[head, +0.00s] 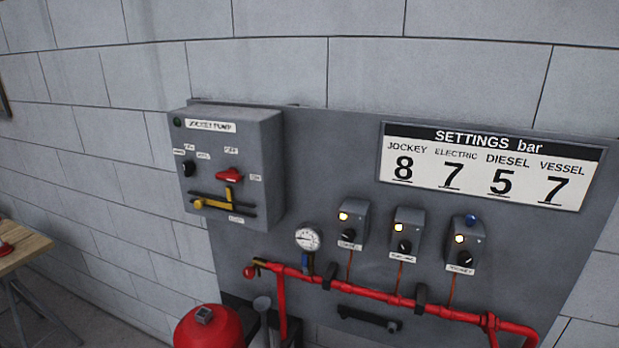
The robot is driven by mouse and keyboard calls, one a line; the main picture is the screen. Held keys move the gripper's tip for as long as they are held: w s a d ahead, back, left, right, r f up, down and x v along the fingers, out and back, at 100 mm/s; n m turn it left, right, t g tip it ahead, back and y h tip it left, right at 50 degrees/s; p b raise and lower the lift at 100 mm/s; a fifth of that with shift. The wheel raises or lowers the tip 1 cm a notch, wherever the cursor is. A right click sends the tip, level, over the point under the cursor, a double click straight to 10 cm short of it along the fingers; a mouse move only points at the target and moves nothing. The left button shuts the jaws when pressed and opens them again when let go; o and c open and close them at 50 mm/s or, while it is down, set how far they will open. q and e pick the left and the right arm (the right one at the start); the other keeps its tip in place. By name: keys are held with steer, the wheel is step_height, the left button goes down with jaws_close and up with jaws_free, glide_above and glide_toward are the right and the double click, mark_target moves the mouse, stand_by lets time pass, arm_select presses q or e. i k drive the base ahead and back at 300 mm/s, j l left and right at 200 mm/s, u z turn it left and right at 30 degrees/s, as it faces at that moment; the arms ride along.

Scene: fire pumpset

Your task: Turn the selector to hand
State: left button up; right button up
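The jockey pump box (230,140) is a grey cabinet on the wall panel, left of centre in the head view. A small black selector knob (188,169) sits on the left of its front, below several small labels too small to read surely. Which label the knob points at cannot be told. A red rotary handle (230,175) is to its right. A yellow lever (212,203) with black bars lies below them. Neither of my grippers is in view, and nothing touches the box.
To the right, three small grey boxes (408,233) with black knobs and lit lamps stand above a red pipe (372,292). A gauge (307,239), settings sign (490,166) and red vessel (208,328) are near. A wooden table (22,250) is at left. The space before the jockey box looks clear.

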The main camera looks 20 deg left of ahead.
mark_target(188, 168)
steer(key=u, duration=1.3)
